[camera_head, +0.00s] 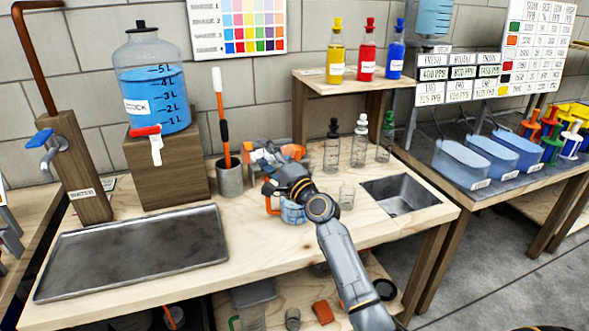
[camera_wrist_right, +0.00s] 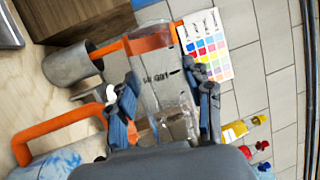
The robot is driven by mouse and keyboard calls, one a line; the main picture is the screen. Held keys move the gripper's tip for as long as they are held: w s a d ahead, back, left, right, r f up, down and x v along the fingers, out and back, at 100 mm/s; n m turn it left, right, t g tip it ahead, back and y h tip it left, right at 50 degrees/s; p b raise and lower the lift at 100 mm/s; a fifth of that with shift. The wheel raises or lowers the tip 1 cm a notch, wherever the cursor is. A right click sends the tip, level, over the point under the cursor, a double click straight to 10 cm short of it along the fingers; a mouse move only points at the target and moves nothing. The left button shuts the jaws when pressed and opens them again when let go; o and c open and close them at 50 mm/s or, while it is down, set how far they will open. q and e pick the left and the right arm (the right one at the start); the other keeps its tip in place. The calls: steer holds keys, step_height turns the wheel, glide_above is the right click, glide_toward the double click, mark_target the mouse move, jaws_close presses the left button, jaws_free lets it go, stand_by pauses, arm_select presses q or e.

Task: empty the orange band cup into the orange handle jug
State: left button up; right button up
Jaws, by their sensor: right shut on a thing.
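In the head view the gripper mostly hides the cup. The cup looks tilted; I cannot see its contents or any pouring stream. The jug stands on the table with bluish contents; its handle shows in the wrist view (camera_wrist_right: 52,124). My left gripper is out of view.
A grey metal pot (camera_head: 230,178) with an orange stick stands left of the jug. A small clear beaker (camera_head: 347,196), several stoppered bottles (camera_head: 331,152) and a sink (camera_head: 402,196) are to the right. A metal tray (camera_head: 135,252) lies left; the front table strip is clear.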

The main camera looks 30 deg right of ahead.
steer(key=shift+s+d+m, duration=0.15)
steer(key=shift+d+m, duration=0.15)
steer(key=shift+a, duration=0.2)
steer(key=shift+d+r+m+t, duration=0.15)
steer(key=shift+d+m+t, duration=0.1)
steer(key=shift+m+t, duration=0.05)
steer(key=shift+a+h, duration=0.15)
steer(key=shift+h, duration=0.25)
steer(key=shift+r, duration=0.1)
steer(key=shift+s+d+m, duration=0.1)
steer(key=shift+d+m, duration=0.15)
steer(key=shift+m, duration=0.05)
steer(key=shift+r, duration=0.1)
steer(key=shift+a, duration=0.1)
